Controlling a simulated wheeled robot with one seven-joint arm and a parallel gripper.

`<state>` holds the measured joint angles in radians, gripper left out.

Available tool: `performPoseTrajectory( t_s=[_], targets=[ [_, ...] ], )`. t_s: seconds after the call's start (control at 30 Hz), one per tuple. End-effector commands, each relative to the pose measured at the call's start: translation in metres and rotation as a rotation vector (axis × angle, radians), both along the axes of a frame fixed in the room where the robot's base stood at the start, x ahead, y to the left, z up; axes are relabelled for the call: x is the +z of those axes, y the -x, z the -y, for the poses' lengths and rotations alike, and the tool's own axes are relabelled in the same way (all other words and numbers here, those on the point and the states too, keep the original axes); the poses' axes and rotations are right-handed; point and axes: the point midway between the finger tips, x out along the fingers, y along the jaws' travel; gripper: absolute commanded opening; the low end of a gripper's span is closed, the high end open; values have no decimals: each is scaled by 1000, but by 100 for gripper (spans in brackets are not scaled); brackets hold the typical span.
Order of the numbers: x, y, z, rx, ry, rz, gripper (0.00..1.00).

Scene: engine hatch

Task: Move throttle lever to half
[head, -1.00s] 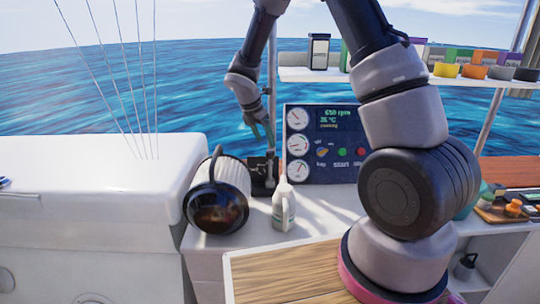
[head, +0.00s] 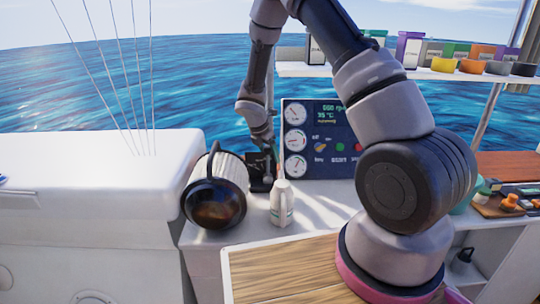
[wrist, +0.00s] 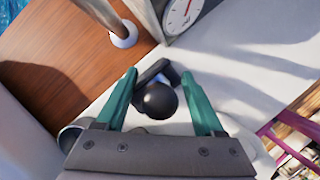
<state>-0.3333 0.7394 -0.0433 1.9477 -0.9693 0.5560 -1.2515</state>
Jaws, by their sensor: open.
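The throttle lever's round black knob (wrist: 158,100) shows in the wrist view, between the two teal fingers of my gripper (wrist: 158,76). The fingers are apart, with a gap visible on both sides of the knob. The lever's dark base shows beyond the knob. In the head view the black throttle unit (head: 259,184) stands on the white counter, left of the gauge panel (head: 320,140). My gripper (head: 269,152) points down at its top. The lever's exact angle is hard to tell there, as my gripper partly covers it.
A white bottle (head: 281,205) stands just in front of the throttle unit. A ribbed cylinder with a dark glossy end (head: 214,203) lies to its left. A shelf (head: 300,70) with boxes and coloured jars is above. A metal pole (wrist: 115,30) rises nearby.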

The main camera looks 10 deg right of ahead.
Motion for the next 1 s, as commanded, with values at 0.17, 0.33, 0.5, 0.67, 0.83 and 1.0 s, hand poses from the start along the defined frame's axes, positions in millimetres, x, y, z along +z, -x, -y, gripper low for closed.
performPoseTrajectory(
  t_s=[0.17, 0.33, 0.5, 0.67, 0.83, 1.0],
  targets=[
    [0, 0, 0, 0, 0, 0, 28],
    [0, 0, 0, 0, 0, 0, 0],
    [0, 0, 0, 0, 0, 0, 0],
    [0, 0, 0, 0, 0, 0, 0],
    [0, 0, 0, 0, 0, 0, 0],
    [0, 0, 0, 0, 0, 0, 0]
  ],
)
